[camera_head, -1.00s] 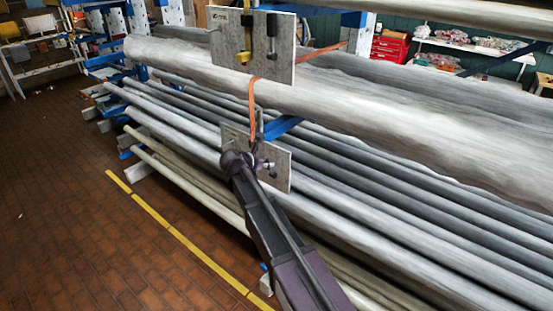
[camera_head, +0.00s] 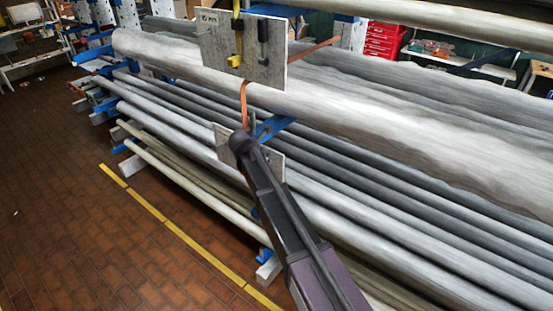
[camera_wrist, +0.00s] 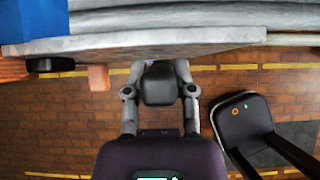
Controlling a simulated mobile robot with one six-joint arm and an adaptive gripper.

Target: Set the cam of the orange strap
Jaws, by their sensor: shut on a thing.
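The orange strap (camera_head: 244,103) hangs in front of the big grey mast, from the upper plate down to the lower plate (camera_head: 276,163). My gripper is at the lower plate, mostly hidden by my arm in the head view. In the wrist view my gripper (camera_wrist: 159,68) is shut on a dark block (camera_wrist: 159,87) beside the grey plate edge (camera_wrist: 215,40). The block may be the cam's lever; I cannot tell for sure. An orange piece (camera_wrist: 98,77) sticks out from the plate to the left, near a black knob (camera_wrist: 50,65).
The upper plate (camera_head: 218,30) carries a yellow clamp (camera_head: 236,45) and a black clamp (camera_head: 264,40). Long grey poles (camera_head: 400,215) lie on the rack below the mast. Brick floor (camera_head: 75,225) with a yellow line (camera_head: 165,219) is clear at left.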

